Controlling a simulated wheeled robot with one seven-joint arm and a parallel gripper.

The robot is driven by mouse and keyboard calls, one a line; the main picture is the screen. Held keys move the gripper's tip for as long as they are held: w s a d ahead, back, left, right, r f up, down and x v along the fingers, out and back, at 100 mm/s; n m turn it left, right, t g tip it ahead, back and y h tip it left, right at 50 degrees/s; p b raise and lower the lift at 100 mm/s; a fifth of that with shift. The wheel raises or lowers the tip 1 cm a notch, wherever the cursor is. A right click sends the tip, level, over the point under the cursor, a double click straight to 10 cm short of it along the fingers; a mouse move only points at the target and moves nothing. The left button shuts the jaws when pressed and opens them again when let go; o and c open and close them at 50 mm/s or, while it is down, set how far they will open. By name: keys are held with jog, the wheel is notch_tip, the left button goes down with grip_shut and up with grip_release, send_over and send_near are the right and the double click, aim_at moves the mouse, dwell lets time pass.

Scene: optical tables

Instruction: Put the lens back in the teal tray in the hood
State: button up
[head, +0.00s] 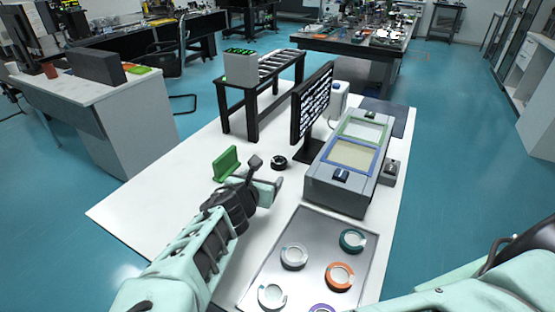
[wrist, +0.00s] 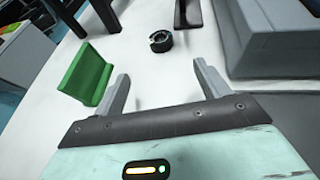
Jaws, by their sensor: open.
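A small black ring-shaped piece (head: 279,162), which may be the lens in its mount, lies on the white table. In the wrist view the black ring (wrist: 161,41) sits beyond and roughly between my fingertips, apart from them. My gripper (head: 267,173) is open and empty, just short of the ring on its near-left side. In the wrist view both fingers of my gripper (wrist: 162,71) are spread with bare table between them. I cannot make out a teal tray or a hood for certain.
A green angled block (head: 226,164) stands left of my gripper. A monitor (head: 311,104) and a grey box with framed windows (head: 337,191) stand to the right. A metal tray (head: 318,266) in front holds several coloured rings, one teal (head: 352,241). A dark rack (head: 268,81) stands behind.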

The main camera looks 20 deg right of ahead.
aim_at(277, 162)
jog(key=p+x, duration=0.4)
jog(key=x, duration=1.1)
jog(key=c, duration=1.2)
jog(key=shift+a+r, duration=0.15)
